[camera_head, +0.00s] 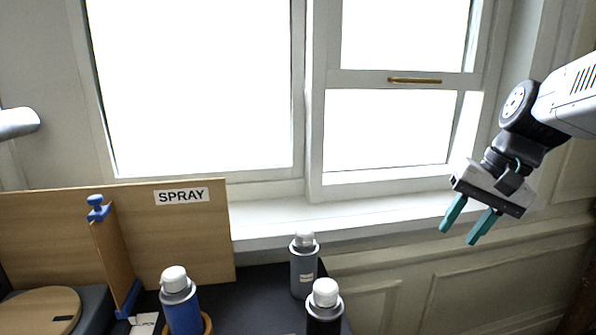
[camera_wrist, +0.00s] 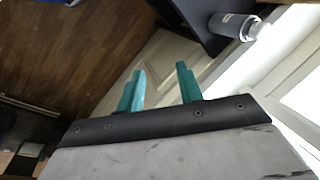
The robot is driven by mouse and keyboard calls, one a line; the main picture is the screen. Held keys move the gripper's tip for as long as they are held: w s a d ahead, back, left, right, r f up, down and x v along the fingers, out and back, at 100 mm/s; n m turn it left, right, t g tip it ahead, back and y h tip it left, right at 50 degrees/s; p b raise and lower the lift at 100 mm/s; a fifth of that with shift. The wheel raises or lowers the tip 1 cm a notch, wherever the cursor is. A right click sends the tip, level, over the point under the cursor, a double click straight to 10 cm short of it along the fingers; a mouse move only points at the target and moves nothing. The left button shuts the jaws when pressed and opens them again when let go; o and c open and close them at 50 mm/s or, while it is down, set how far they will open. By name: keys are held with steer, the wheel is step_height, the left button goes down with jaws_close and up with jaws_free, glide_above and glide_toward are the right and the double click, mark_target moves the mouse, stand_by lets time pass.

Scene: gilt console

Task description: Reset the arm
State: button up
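My gripper (camera_head: 468,226) is at the right of the head view, raised in front of the window sill and the wall panelling. Its two teal fingers are apart with nothing between them. In the wrist view the open fingers (camera_wrist: 160,88) point toward the panelled wall and the dark table edge. My arm reaches in from the right edge of the head view, bent downward at the wrist. The gripper touches nothing and is well to the right of the bottles.
A dark table (camera_head: 262,284) carries a blue bottle (camera_head: 182,308), a grey bottle (camera_head: 303,268), a black bottle (camera_head: 324,315) and a wooden board with a SPRAY label (camera_head: 181,196). A grey bottle (camera_wrist: 232,26) also shows in the wrist view. Free air surrounds the gripper.

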steer(key=s+a+f+n+h, duration=0.1)
steer(key=s+f+n, duration=0.1)
steer(key=s, duration=0.7)
steer(key=s+a+f+n+h, duration=0.1)
steer(key=s+f+n+h, duration=0.1)
steer(key=s, duration=0.8)
steer(key=shift+f, duration=0.45)
